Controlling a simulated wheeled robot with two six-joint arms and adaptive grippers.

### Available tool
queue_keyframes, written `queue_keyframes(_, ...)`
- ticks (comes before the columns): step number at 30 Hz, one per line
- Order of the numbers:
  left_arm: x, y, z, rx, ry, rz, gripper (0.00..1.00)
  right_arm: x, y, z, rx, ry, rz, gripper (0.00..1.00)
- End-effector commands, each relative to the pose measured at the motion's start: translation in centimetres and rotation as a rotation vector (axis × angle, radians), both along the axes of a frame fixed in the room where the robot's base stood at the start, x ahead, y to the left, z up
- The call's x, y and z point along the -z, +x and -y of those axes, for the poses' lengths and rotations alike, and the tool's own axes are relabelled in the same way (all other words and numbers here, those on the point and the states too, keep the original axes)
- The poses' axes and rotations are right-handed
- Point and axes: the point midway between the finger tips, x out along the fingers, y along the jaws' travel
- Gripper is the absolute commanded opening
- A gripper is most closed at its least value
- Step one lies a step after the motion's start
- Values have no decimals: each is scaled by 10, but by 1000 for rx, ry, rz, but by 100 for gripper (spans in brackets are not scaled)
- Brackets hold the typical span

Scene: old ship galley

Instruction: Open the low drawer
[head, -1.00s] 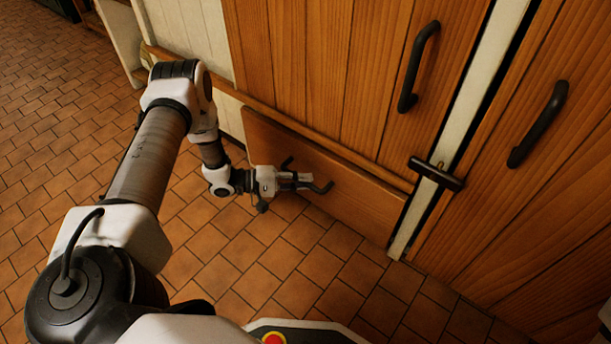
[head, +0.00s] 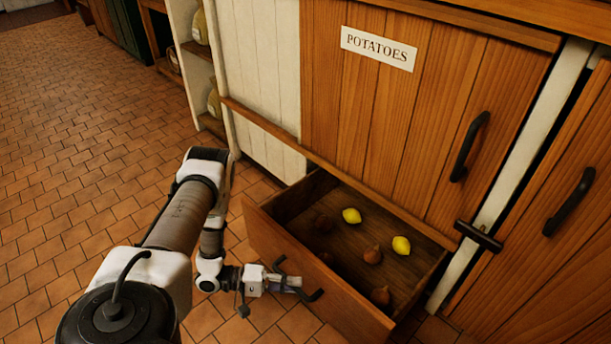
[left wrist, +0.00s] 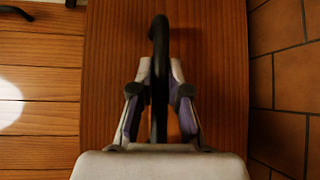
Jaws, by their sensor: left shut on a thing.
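The low drawer (head: 312,271) stands pulled out from under the wooden cupboard, and its inside shows. Two yellow lemons (head: 351,215) and several brown onion-like things (head: 372,254) lie in it. My left gripper (head: 297,284) is at the drawer's front, shut on its black handle (head: 316,295). In the left wrist view the handle (left wrist: 160,45) runs between the two fingers (left wrist: 159,105), with the wooden drawer front (left wrist: 215,80) behind. My right gripper is not in view.
A cupboard door (head: 400,120) with a "POTATOES" label (head: 378,48) stands above the drawer. A black latch (head: 478,236) sits right of the drawer. Shelves with jars (head: 201,25) are at the back. Tiled floor (head: 80,200) is clear on the left.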

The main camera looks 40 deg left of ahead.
Motion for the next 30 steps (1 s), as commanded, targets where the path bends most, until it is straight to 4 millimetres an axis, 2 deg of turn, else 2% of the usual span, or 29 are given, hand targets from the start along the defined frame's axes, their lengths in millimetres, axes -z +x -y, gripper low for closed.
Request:
queue_keyframes(3, -1, -18, -1, 1, -1, -4, 0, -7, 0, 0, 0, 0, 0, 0)
queue_keyframes(9, 0, -34, -2, 2, 0, -1, 0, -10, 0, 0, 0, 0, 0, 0)
queue_keyframes(22, 1, -37, -2, 3, 0, -1, 0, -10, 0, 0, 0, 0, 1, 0)
queue_keyframes(23, 1, -37, -2, 3, 0, -1, 26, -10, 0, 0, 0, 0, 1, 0)
queue_keyframes(24, 1, -37, -2, 2, 0, -1, 40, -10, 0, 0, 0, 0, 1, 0)
queue_keyframes(30, 0, -37, -2, 1, -1, -1, 41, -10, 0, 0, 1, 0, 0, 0)
